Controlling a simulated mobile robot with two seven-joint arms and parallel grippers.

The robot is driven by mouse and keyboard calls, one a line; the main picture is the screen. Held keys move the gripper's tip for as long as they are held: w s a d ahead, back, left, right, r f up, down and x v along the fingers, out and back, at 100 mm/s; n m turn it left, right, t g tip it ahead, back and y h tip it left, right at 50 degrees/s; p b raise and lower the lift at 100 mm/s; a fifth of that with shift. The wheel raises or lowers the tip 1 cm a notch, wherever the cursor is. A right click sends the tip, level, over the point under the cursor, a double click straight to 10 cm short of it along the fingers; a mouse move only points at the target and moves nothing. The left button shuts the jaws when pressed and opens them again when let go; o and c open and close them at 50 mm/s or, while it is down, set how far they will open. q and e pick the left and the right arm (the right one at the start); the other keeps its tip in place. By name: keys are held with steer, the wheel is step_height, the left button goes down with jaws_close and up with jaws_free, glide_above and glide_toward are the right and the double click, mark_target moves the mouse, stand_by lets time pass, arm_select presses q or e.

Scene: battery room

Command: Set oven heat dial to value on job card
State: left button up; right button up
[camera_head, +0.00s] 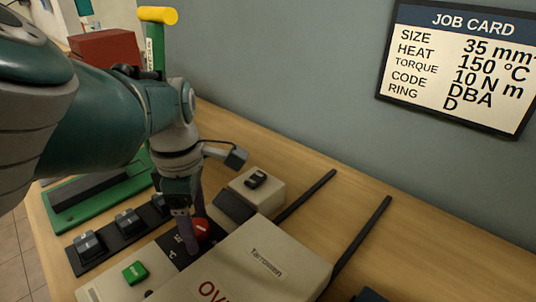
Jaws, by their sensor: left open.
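The job card (457,67) hangs on the wall at upper right and reads HEAT 150 °C. The beige oven (262,262) stands at the bottom middle, with red lettering partly cut off by the frame. A red round dial (203,228) sits on its black panel (172,248) beside a °C mark. My left gripper (194,230) is open and points down at the dial, one purple finger in front and one behind it. I cannot tell whether the fingers touch it. The dial's scale and pointer are mostly hidden. My right gripper is not in view.
A green button (135,272) is on the oven's front left. A black strip with several grey blocks (127,221) and a green-based tool (95,200) lie left. A beige box with a black switch (258,186) stands behind. Two dark rails (362,238) cross the wooden bench at right.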

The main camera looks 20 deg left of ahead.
arm_select(q)
jaws_close()
stand_by(0.7)
